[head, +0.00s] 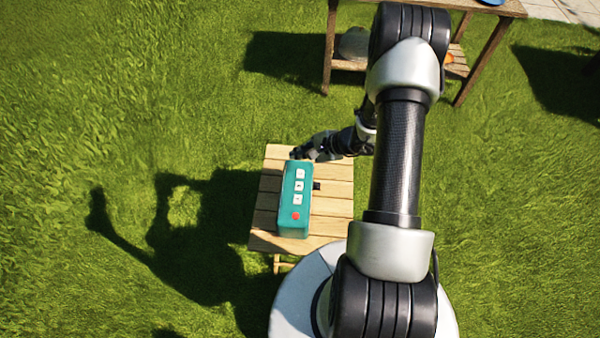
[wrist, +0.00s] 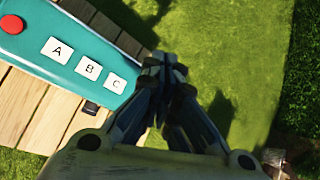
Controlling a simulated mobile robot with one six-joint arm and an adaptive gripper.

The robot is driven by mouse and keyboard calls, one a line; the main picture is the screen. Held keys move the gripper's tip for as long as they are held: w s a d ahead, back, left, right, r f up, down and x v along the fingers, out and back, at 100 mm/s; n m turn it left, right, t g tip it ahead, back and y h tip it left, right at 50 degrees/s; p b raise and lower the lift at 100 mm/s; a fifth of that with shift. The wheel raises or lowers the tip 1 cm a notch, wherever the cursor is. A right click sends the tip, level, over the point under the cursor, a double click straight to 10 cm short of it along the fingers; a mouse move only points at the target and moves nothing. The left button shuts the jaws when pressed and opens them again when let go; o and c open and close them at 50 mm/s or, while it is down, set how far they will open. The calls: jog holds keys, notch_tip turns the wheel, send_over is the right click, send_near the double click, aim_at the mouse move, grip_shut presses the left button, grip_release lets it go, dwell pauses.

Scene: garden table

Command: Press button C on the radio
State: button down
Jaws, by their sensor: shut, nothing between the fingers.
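The teal radio (head: 294,220) stands on a small slatted wooden table (head: 335,205). Its top has a red button (head: 295,215) and three white buttons in a row. In the wrist view the radio (wrist: 60,65) shows the red button (wrist: 12,24), button A (wrist: 57,50), button B (wrist: 88,67) and button C (wrist: 115,83), with C nearest my gripper. My gripper (wrist: 165,62) is shut and empty, its fingertips just to the right of the radio's C end in that view. In the head view my gripper (head: 300,152) is at the radio's far end. Whether it touches the radio is unclear.
A small dark object (head: 317,186) sits beside the radio's right side. A taller wooden table (head: 332,45) with a lower shelf stands at the back. Grass (head: 150,90) surrounds the small table, open on the left.

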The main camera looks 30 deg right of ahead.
jog(key=b, duration=0.5)
send_over(300, 175)
notch_tip(300, 175, down, 8)
jog(key=shift+s, duration=0.1)
jog(key=shift+f, duration=0.35)
jog(key=shift+f+b, duration=0.15)
jog(key=shift+b, duration=0.25)
dwell(0.6)
jog(key=shift+f+b, duration=0.3)
jog(key=shift+b, duration=0.2)
jog(key=shift+f+b, duration=0.35)
jog(key=shift+b, duration=0.15)
dwell(0.5)
dwell(0.4)
jog(key=shift+r+p, duration=0.3)
jog(key=shift+r, duration=0.5)
